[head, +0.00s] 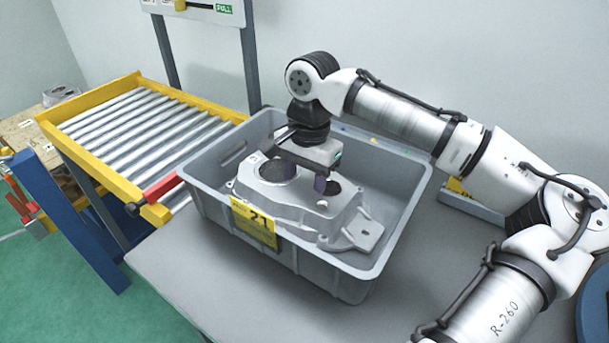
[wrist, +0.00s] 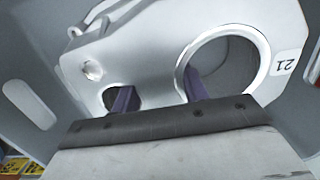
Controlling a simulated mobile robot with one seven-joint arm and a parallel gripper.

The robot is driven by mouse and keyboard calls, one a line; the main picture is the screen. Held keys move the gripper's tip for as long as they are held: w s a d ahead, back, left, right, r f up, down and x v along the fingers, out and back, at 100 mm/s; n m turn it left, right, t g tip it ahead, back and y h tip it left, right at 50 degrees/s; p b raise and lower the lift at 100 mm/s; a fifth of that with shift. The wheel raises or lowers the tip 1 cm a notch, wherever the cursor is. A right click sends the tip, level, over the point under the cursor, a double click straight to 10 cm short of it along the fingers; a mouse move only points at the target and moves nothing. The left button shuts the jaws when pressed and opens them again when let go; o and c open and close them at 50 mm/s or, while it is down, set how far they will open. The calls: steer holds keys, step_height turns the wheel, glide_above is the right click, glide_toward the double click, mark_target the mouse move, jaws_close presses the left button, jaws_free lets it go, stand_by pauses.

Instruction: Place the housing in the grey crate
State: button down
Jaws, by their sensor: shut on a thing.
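The housing (head: 318,209) is a silver-grey aluminium casting with two round openings and a flange at its right end. It is inside the grey crate (head: 345,282), low between the walls; whether it touches the floor is hidden. My gripper (head: 302,180) is over the housing, shut on it, with its fingers at the two openings. In the wrist view the housing (wrist: 145,55) fills the middle, with a "21" label beside the large opening. The purple-grey fingers (wrist: 160,95) reach into the small and large openings. The crate's wall (wrist: 30,105) shows at the left.
A roller conveyor (head: 140,130) with a yellow frame and a red-handled stop (head: 160,188) lies to the left. A wall stands close behind the crate.

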mark_target(308, 178)
steer(key=c, duration=0.8)
jaws_free()
steer(key=shift+o, duration=0.2)
step_height(308, 178, up, 12)
steer(key=shift+w+d, duration=0.4)
steer(key=shift+w, duration=0.05)
steer(key=shift+r, duration=0.1)
